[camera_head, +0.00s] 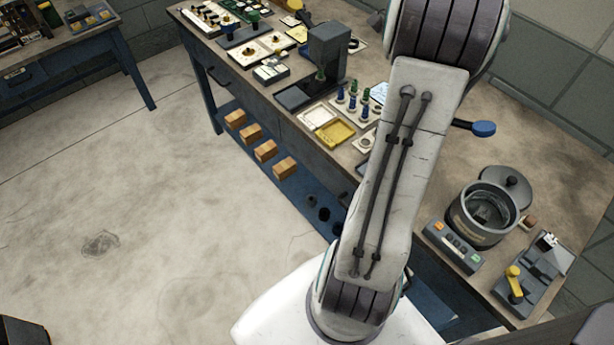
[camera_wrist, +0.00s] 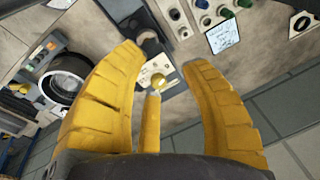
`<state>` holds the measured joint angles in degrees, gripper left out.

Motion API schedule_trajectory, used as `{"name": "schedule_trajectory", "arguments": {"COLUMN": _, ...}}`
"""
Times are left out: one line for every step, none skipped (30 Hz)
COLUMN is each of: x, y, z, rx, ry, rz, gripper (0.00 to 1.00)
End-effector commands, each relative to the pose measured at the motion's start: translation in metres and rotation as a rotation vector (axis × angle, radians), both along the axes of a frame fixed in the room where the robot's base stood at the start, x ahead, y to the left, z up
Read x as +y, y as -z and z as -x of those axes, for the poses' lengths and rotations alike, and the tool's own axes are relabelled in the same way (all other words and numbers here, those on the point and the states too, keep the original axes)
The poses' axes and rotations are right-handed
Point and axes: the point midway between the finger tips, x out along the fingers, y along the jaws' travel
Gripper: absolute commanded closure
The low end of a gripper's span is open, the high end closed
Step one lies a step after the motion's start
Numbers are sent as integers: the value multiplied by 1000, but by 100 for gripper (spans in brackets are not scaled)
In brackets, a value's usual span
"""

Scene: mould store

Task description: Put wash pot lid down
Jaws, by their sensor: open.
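The wash pot (camera_head: 466,226) is a dark round pot standing open on the bench at the right in the head view, its inside showing. Its dark lid (camera_head: 518,195), with a round knob on top, is just behind the pot, knob up and partly hidden by the pot's rim. I cannot tell whether lid and pot touch. The pot also shows at the left in the wrist view (camera_wrist: 62,84). My gripper (camera_wrist: 168,57) has its yellow fingers spread wide, with nothing held between them. The gripper is out of sight in the head view.
A control box (camera_head: 453,246) with coloured buttons stands in front of the pot. A fixture with a yellow lever (camera_head: 514,280) is to its right, near the bench corner. A blue-tipped handle (camera_head: 483,129) sticks out beside my arm. Bare bench lies behind the pot.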

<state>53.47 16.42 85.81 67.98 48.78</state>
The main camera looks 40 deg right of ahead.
Motion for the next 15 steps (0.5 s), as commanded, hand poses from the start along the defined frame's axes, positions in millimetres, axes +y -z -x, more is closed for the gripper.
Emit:
{"name": "schedule_trajectory", "arguments": {"x": 36, "y": -10, "z": -13, "rx": -5, "ry": -132, "rz": 21, "gripper": 59}}
{"name": "schedule_trajectory", "arguments": {"x": 56, "y": -14, "z": -17, "rx": -6, "ry": -208, "rz": 35, "gripper": 59}}
{"name": "schedule_trajectory", "arguments": {"x": 81, "y": -18, "z": -22, "rx": -8, "ry": -311, "rz": 51, "gripper": 59}}
{"name": "schedule_trajectory", "arguments": {"x": 100, "y": -21, "z": -24, "rx": -11, "ry": -388, "rz": 63, "gripper": 59}}
{"name": "schedule_trajectory", "arguments": {"x": 119, "y": -23, "z": -25, "rx": -12, "ry": -465, "rz": 77, "gripper": 59}}
{"name": "schedule_trajectory", "arguments": {"x": 144, "y": -24, "z": -24, "rx": -16, "ry": -566, "rz": 94, "gripper": 59}}
{"name": "schedule_trajectory", "arguments": {"x": 162, "y": -25, "z": -23, "rx": -19, "ry": -642, "rz": 108, "gripper": 59}}
{"name": "schedule_trajectory", "arguments": {"x": 180, "y": -25, "z": -20, "rx": -22, "ry": -719, "rz": 120, "gripper": 59}}
{"name": "schedule_trajectory", "arguments": {"x": 202, "y": -25, "z": -15, "rx": -26, "ry": -818, "rz": 141, "gripper": 59}}
{"name": "schedule_trajectory", "arguments": {"x": 218, "y": -23, "z": -10, "rx": -29, "ry": -892, "rz": 153, "gripper": 59}}
{"name": "schedule_trajectory", "arguments": {"x": 232, "y": -22, "z": -5, "rx": -34, "ry": -963, "rz": 168, "gripper": 59}}
{"name": "schedule_trajectory", "arguments": {"x": 250, "y": -19, "z": 2, "rx": -38, "ry": -1056, "rz": 186, "gripper": 59}}
{"name": "schedule_trajectory", "arguments": {"x": 263, "y": -17, "z": 8, "rx": -43, "ry": -1122, "rz": 200, "gripper": 59}}
{"name": "schedule_trajectory", "arguments": {"x": 274, "y": -14, "z": 15, "rx": -48, "ry": -1185, "rz": 214, "gripper": 59}}
{"name": "schedule_trajectory", "arguments": {"x": 287, "y": -10, "z": 23, "rx": -52, "ry": -1264, "rz": 230, "gripper": 59}}
